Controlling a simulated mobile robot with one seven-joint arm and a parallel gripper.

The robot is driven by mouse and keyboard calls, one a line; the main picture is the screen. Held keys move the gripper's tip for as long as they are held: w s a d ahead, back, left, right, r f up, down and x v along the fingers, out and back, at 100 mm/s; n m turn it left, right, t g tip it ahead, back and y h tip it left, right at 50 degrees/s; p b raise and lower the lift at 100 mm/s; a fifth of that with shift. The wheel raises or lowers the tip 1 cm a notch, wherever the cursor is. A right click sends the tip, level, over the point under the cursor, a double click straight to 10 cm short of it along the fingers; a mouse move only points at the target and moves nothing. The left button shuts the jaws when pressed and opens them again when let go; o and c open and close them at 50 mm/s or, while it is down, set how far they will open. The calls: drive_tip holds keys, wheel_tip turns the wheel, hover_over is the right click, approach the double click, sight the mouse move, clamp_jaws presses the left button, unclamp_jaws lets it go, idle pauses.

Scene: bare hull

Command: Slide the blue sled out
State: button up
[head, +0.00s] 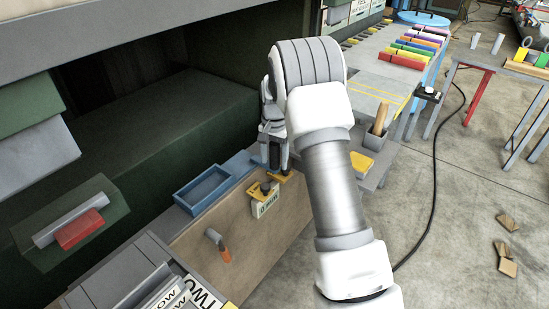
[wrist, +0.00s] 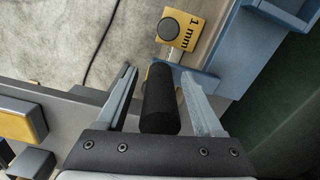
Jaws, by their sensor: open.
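My gripper (head: 275,170) points down over the bench edge in the head view. In the wrist view, blue surfaces (wrist: 257,52) show at upper right, beyond the right finger. My gripper (wrist: 158,73) is open there, with a black cylindrical handle (wrist: 160,100) between its fingers. Gaps show on both sides of the handle. I cannot tell whether the handle joins the sled.
A blue open tray (head: 203,190) sits left of the gripper. A yellow tag (wrist: 181,29) marked "1 mm", with a black knob, lies beyond the handle. A dark green block (head: 170,120) stands behind. A grey bench (head: 375,85) with coloured bars stands at right.

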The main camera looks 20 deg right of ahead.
drive_tip(key=shift+r, duration=0.1)
wheel_tip(320, 180, up, 17)
drive_tip(key=shift+f+p, duration=0.1)
drive_tip(key=shift+p, duration=0.6)
drive_tip(key=shift+r, duration=0.2)
